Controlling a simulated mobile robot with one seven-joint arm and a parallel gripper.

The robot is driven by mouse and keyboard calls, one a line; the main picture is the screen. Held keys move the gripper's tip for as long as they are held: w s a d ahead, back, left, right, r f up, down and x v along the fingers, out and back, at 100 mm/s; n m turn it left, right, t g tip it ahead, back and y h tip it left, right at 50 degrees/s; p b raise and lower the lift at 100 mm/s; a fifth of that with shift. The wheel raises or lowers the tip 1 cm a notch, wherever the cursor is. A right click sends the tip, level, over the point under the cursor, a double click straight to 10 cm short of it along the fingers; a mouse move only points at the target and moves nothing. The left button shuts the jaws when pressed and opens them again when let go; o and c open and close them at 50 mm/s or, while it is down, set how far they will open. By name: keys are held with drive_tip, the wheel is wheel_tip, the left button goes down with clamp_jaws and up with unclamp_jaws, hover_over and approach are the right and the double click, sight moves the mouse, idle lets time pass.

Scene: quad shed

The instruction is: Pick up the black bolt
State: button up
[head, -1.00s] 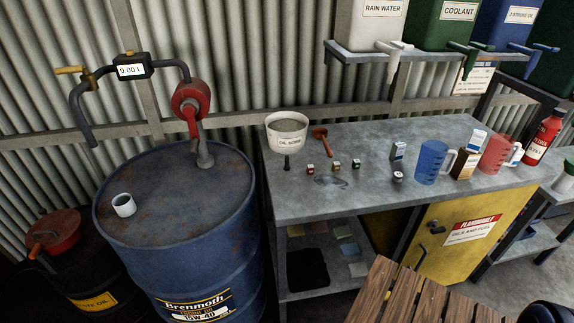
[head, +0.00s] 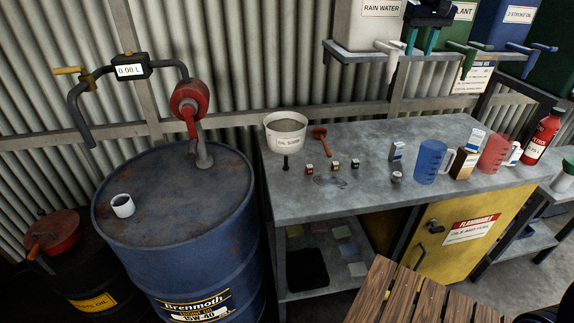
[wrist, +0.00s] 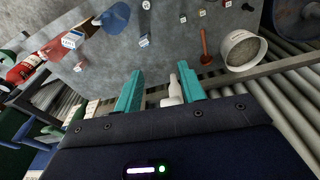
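The black bolt (head: 286,162) stands upright near the left end of the grey workbench (head: 420,142), just in front of the white tub. In the wrist view a small dark piece at the top edge (wrist: 247,6) looks like the same bolt. My gripper (head: 420,47) is high up at the top of the head view, in front of the dispenser tanks, far to the right of the bolt and above it. Its two teal fingers are apart with nothing held between them; this also shows in the wrist view (wrist: 161,72).
Beside the bolt are the white tub (head: 286,135), a red-brown tool (head: 320,138) and several small cubes (head: 309,169). A blue jug (head: 431,162) and a red jug (head: 494,153) stand to the right. The tank shelf (head: 365,58) overhangs the back. A blue drum (head: 180,235) stands left.

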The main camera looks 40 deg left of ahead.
drive_tip(key=s+a+f+n, duration=0.1)
drive_tip(key=s+a+f, duration=0.15)
drive_tip(key=a, duration=0.75)
drive_tip(key=s+a+f+n, duration=0.1)
drive_tip(key=s+a+f, duration=0.15)
drive_tip(key=a, duration=0.65)
drive_tip(key=n+g, duration=0.1)
drive_tip(key=n, duration=0.1)
hover_over(286, 167)
drive_tip(key=shift+h, duration=0.4)
drive_tip(key=f, duration=2.7)
drive_tip(key=shift+w+f, duration=0.25)
wheel_tip(286, 167, down, 6)
drive_tip(key=shift+r, duration=0.25)
drive_tip(key=shift+w+a+f, duration=0.1)
drive_tip(key=shift+a+f, duration=0.05)
drive_tip(key=shift+f, duration=1.15)
drive_tip(key=shift+a+f, duration=0.1)
drive_tip(key=shift+f, duration=1.2)
clamp_jaws()
